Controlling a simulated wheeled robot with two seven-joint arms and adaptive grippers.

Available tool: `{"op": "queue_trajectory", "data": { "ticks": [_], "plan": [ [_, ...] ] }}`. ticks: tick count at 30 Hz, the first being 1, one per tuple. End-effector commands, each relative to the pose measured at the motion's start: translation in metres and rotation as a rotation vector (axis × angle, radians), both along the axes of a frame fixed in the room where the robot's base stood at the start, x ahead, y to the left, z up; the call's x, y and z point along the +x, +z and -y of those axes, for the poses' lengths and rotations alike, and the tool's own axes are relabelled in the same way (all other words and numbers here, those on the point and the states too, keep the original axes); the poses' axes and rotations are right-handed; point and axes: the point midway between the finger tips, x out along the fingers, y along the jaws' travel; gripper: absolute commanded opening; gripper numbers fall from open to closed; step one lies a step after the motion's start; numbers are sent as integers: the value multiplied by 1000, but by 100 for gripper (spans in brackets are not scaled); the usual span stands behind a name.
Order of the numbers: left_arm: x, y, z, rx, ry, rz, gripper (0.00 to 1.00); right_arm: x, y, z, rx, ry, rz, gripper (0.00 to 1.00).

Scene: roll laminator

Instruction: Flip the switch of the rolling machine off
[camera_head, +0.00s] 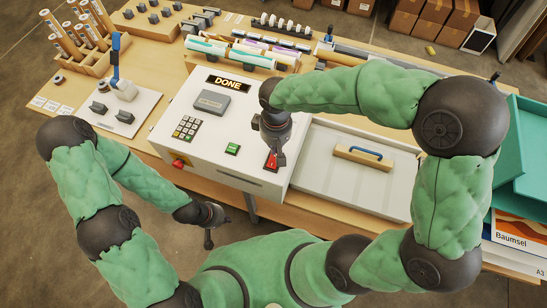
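The rolling machine is a white box (208,147) on the wooden table, with rollers behind it and a dark display (228,84) reading "DONE". Its red switch (271,161) is on the front right part of the top panel. My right gripper (277,155) points down right at the switch and partly covers it. Whether it touches the switch, and which way the switch is tipped, I cannot tell. My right gripper's fingers look close together. My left gripper (209,238) hangs low in front of the machine, away from it, and its opening is too small to make out.
A green button (232,148), a keypad (187,128) and a red knob (178,164) are also on the machine. A lever plate (120,108) is at left. Teal trays (525,150) stand far right.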

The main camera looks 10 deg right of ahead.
Motion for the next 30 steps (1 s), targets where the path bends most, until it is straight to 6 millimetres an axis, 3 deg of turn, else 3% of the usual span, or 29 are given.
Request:
{"op": "queue_trajectory", "data": {
  "ticks": [30],
  "plan": [
    [0,-7,0,0,0,0,0,0,-9,0,0,0,-1,0]
  ]
}}
